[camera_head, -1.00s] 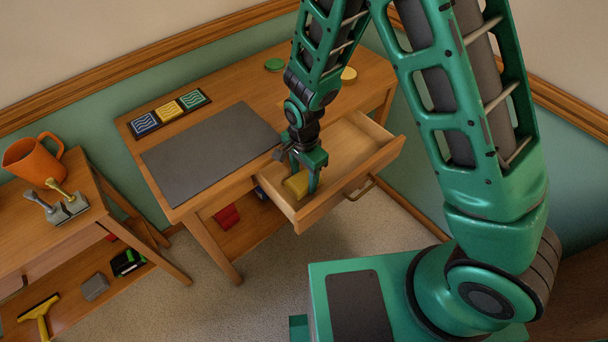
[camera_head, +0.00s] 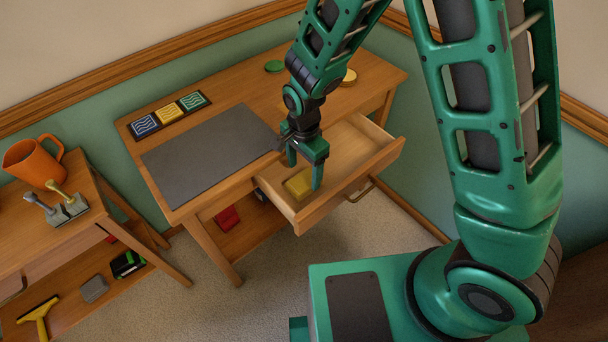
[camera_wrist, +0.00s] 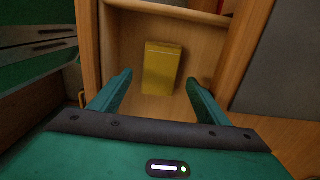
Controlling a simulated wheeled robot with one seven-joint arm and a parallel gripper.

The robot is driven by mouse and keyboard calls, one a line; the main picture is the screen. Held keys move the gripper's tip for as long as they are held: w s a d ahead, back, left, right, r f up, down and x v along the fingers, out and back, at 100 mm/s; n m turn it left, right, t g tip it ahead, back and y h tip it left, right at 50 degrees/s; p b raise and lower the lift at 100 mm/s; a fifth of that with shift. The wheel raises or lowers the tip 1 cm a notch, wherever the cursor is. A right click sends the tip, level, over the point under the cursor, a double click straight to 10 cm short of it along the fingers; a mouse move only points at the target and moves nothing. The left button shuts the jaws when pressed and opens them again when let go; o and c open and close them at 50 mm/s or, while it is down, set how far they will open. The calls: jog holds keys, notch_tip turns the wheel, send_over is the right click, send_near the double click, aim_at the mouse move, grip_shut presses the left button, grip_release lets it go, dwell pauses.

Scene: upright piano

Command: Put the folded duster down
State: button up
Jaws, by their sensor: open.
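The folded duster, a yellow block-like bundle (camera_head: 299,184), lies on the floor of the open drawer (camera_head: 345,184). It also shows in the wrist view (camera_wrist: 162,69), lying flat between and beyond my fingertips. My gripper (camera_head: 304,172) is open and empty, above the drawer and just over the duster, apart from it. In the wrist view both green fingers (camera_wrist: 157,85) are spread wide, with a gap on each side of the duster.
The drawer belongs to a wooden desk (camera_head: 215,85) bearing a dark mat (camera_head: 210,148), three patterned tiles (camera_head: 169,114) and a green disc (camera_head: 274,66). The rest of the drawer floor looks clear.

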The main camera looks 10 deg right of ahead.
aim_at(304, 180)
notch_tip(304, 180, up, 8)
dwell(0.4)
jog(key=s+d+r+n, duration=0.1)
jog(key=d+r, duration=0.4)
jog(key=d, duration=0.5)
jog(key=s+d+r+n, duration=0.15)
jog(key=d+r, duration=0.35)
jog(key=d, duration=0.6)
jog(key=s+d+r+n, duration=0.1)
jog(key=s+d+r, duration=0.2)
jog(key=s+d, duration=0.4)
jog(key=s+d+r+n, duration=0.1)
jog(key=s+d+r, duration=0.2)
jog(key=s+d, duration=0.4)
jog(key=s, duration=0.4)
jog(key=shift+d+r, duration=0.1)
